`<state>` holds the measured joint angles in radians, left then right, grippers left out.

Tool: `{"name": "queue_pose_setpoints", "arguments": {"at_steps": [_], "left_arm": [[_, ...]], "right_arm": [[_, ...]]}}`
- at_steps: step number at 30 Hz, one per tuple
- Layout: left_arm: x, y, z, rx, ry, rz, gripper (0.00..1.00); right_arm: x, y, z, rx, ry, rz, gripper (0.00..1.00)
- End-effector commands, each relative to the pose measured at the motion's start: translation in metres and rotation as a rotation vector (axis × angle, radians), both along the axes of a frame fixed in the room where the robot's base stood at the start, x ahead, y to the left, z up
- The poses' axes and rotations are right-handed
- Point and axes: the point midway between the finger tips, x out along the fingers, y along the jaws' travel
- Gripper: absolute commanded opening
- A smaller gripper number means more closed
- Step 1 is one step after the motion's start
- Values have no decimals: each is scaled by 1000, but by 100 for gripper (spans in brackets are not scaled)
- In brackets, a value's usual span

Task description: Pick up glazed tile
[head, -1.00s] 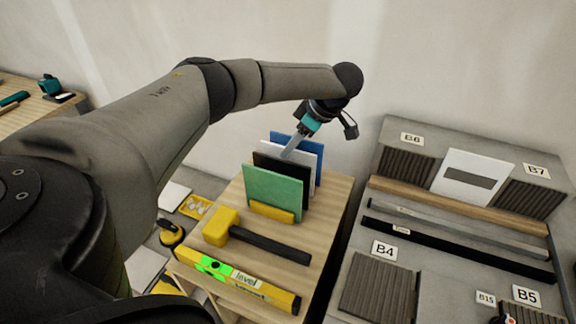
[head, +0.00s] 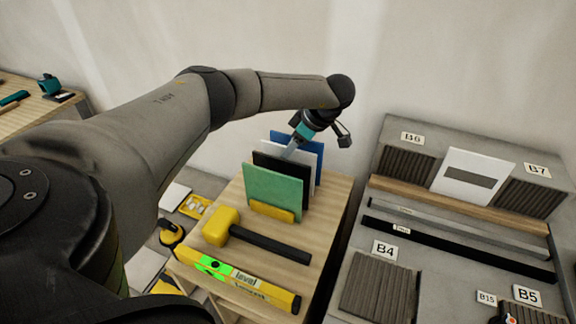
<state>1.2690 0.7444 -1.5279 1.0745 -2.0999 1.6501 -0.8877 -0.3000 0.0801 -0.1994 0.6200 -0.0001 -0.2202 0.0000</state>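Several glazed tiles stand upright in a yellow holder (head: 272,212) on a small wooden stand. From front to back I see a green tile (head: 273,187), a black tile (head: 265,160), a white tile (head: 311,162) and a blue tile (head: 281,138). My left gripper (head: 289,155) reaches down from above, its fingers at the top edges of the black and white tiles. Whether its fingers are apart or touch a tile is too small to tell. My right gripper is not visible.
A yellow mallet (head: 254,238) and a yellow level (head: 240,283) lie on the wooden stand (head: 333,196) in front of the tiles. To the right is a grey slab (head: 429,258) with labelled ribbed patches and long bars. A wall rises behind.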

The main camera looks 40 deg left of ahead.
Motion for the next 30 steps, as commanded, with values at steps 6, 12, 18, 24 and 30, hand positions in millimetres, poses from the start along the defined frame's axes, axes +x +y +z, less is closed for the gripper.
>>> {"name": "queue_pose_setpoints", "arguments": {"at_steps": [6,12,18,24,30], "left_arm": [[0,0,0,0,0,0,45],[0,0,-1,0,0,0,27],[0,0,0,0,0,0,4],[0,0,0,0,0,0,0],[0,0,0,0,0,0,0]], "right_arm": [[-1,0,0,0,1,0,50],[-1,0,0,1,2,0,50],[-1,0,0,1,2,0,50],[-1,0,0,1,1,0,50],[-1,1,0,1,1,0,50]]}}
